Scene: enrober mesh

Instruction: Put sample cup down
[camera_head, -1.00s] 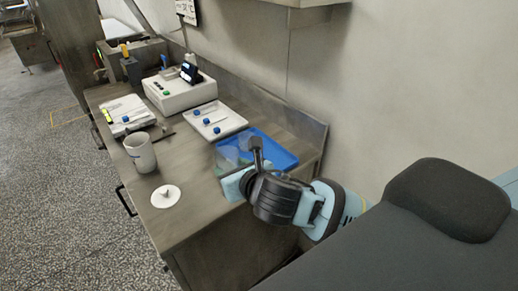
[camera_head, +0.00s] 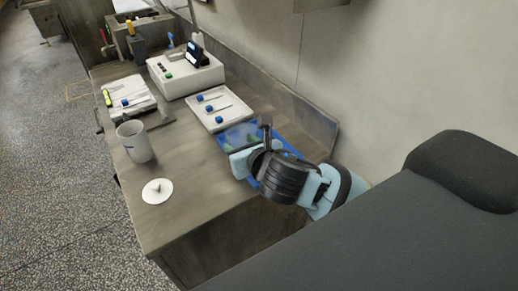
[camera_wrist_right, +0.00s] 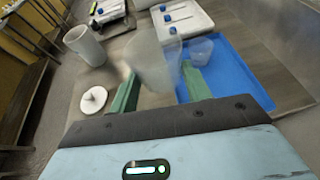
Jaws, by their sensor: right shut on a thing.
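The sample cup (camera_wrist_right: 155,62) is a clear, frosted cup. In the right wrist view it stands roughly upright between the green fingers of my right gripper (camera_wrist_right: 160,90), which is shut on it. It is at the left edge of the blue tray (camera_wrist_right: 238,62); I cannot tell whether its base touches anything. A second clear cup (camera_wrist_right: 200,50) stands on the tray behind it. In the head view my right gripper (camera_head: 238,140) is at the tray (camera_head: 290,148), and its wrist hides much of the tray. My left gripper is not in view.
A white mug-like container (camera_head: 134,142) and a white disc (camera_head: 157,191) stand on the bench left of the gripper. A white tray (camera_head: 220,120) with blue-capped items lies behind, near a white instrument (camera_head: 186,77). Bare bench (camera_head: 205,180) lies in front.

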